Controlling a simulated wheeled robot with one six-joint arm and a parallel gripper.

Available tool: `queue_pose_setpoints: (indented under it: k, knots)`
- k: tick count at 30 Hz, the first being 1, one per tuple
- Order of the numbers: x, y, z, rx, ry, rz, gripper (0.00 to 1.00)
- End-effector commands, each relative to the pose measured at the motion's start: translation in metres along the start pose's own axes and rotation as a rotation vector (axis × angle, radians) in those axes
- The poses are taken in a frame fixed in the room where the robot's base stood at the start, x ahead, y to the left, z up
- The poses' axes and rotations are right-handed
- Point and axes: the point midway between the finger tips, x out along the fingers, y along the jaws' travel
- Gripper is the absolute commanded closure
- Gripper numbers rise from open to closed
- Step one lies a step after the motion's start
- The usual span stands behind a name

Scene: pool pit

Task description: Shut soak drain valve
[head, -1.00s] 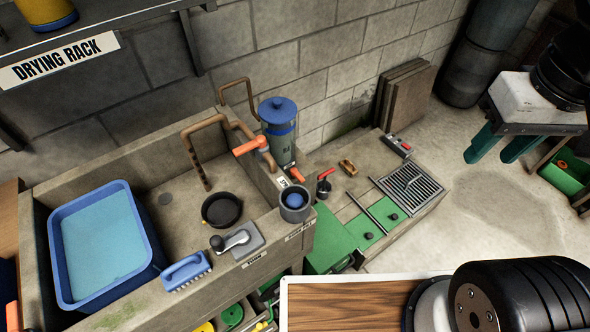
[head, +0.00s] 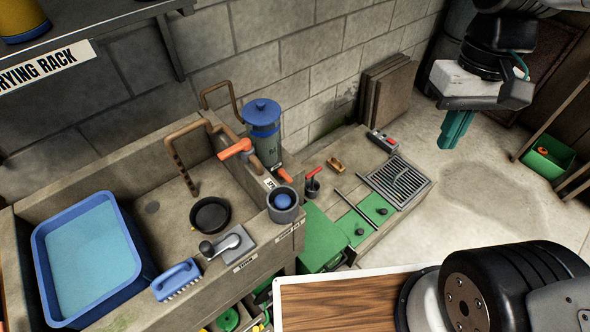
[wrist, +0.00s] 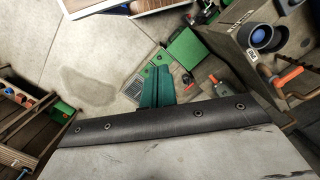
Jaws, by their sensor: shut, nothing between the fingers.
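My gripper (head: 457,130), with teal fingers pressed together and empty, hangs at the upper right in the head view, above open floor and well apart from the sink. Its fingers also show in the wrist view (wrist: 157,90). Several handles could be the soak drain valve, and I cannot tell which is. A grey lever (head: 222,246) sits on a plate on the sink's front rim. An orange-red handle (head: 236,149) is on the pipe by the blue-lidded canister (head: 263,130). A red-handled lever (head: 312,184) stands on the low ledge.
The concrete sink (head: 165,226) holds a blue water tub (head: 44,262) and black pan (head: 210,215). A blue brush (head: 177,280) lies on its front rim. A floor grate (head: 398,182) lies right of the sink. A wooden board (head: 345,300) is in front.

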Motion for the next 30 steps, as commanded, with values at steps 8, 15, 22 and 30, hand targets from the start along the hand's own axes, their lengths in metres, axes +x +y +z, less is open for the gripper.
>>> queue_pose_setpoints:
  k: [8, 15, 22, 30]
  knots:
    - [0.017, -0.010, -0.061, 0.036, -0.139, -0.044, 1.00]
    - [0.042, -0.020, -0.119, 0.094, -0.239, -0.090, 1.00]
    - [0.079, -0.032, -0.176, 0.165, -0.328, -0.134, 1.00]
    - [0.140, -0.046, -0.239, 0.267, -0.424, -0.183, 1.00]
